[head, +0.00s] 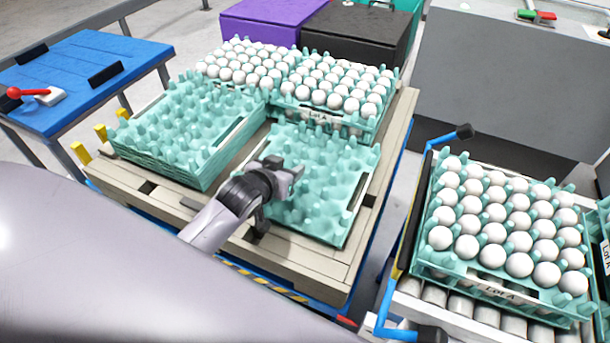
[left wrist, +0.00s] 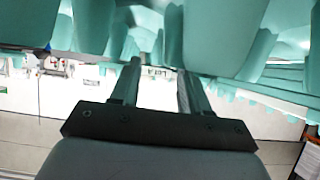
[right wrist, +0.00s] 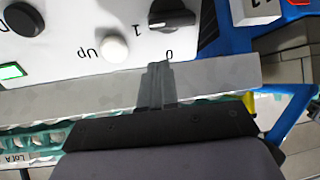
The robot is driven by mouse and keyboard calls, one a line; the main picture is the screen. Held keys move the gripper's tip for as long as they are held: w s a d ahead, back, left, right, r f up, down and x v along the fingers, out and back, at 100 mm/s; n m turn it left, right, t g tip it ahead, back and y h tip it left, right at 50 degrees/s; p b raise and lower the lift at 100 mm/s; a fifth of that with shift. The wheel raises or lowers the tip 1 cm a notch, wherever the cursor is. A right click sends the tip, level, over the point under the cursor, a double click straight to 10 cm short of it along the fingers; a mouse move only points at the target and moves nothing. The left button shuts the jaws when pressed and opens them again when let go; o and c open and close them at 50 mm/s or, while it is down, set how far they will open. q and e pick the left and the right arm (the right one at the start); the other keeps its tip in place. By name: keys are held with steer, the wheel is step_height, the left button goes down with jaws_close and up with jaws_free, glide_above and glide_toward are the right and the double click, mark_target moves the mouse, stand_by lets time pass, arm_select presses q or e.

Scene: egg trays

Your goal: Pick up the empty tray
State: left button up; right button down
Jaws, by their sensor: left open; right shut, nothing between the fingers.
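An empty teal egg tray (head: 318,165) lies at the front right of the pallet, with bare cups and pegs. A stack of empty teal trays (head: 190,130) stands to its left. My left gripper (head: 284,172) is open at the left part of the single tray. In the left wrist view, its two fingers (left wrist: 159,80) point at teal tray material (left wrist: 222,40) close ahead; I cannot tell whether an edge lies between them. My right gripper (right wrist: 155,75) shows only in the right wrist view, shut and empty, in front of a control panel (right wrist: 85,40).
Trays full of white eggs (head: 325,85) fill the back of the wooden pallet (head: 300,265). Another egg-filled tray (head: 465,270) sits on a roller conveyor at right. A blue table (head: 85,65) stands at left. Purple (head: 270,20) and black (head: 355,35) boxes are behind.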

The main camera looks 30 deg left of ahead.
arm_select(q)
steer(key=shift+x, duration=1.3)
arm_select(e)
steer(key=shift+f, duration=0.1)
steer(key=shift+w, duration=0.1)
arm_select(q)
jaws_close()
steer(key=shift+r, duration=0.1)
steer(key=shift+r, duration=0.1)
